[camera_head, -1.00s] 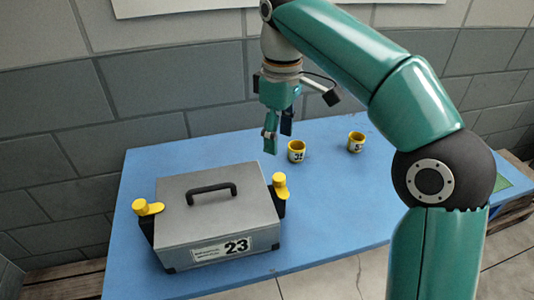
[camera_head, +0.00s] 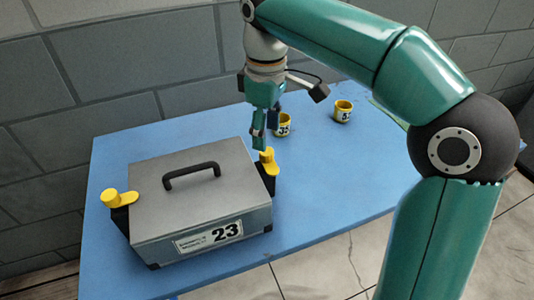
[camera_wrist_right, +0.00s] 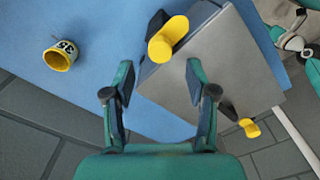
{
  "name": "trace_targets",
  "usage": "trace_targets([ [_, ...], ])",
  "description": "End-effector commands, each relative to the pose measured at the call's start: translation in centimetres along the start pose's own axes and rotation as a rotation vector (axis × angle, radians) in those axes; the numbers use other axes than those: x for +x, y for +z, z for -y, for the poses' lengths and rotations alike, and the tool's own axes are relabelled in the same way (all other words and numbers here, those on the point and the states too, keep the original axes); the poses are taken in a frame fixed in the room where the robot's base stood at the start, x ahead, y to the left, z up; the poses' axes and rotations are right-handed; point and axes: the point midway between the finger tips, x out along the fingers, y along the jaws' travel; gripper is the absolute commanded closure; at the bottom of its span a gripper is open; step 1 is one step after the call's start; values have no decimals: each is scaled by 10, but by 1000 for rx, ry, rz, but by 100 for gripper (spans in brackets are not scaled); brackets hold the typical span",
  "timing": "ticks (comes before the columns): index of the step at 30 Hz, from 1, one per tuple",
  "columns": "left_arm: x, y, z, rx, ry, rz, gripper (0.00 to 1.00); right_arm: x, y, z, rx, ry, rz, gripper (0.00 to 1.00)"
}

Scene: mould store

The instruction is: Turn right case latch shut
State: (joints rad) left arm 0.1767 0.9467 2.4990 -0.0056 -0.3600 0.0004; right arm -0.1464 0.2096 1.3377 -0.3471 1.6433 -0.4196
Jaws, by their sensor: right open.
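The grey case (camera_head: 200,205) with a black handle and a "23" label stands closed on the blue table. The right case latch (camera_head: 268,161) is yellow, on a black mount at the case's right side. In the right wrist view the latch (camera_wrist_right: 167,40) lies ahead of and between the fingertips, apart from them. My right gripper (camera_head: 265,140) is open and empty, just above and behind that latch in the head view; it also shows in the wrist view (camera_wrist_right: 160,72). My left gripper is not in view.
Two yellow cups with number labels stand behind and right of the case: a near cup (camera_head: 282,126) close to my gripper and a far cup (camera_head: 343,111). The blue table (camera_head: 330,190) is clear to the right. A block wall stands behind.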

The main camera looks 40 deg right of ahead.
Motion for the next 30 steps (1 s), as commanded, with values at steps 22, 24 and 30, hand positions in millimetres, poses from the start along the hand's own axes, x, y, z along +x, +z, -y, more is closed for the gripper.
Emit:
trace_targets([
  [22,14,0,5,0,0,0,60,49,0,0,2,0,-1,50],
  [24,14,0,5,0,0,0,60,49,0,0,2,0,-1,62],
  [30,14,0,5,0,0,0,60,49,0,0,2,0,-1,95],
])
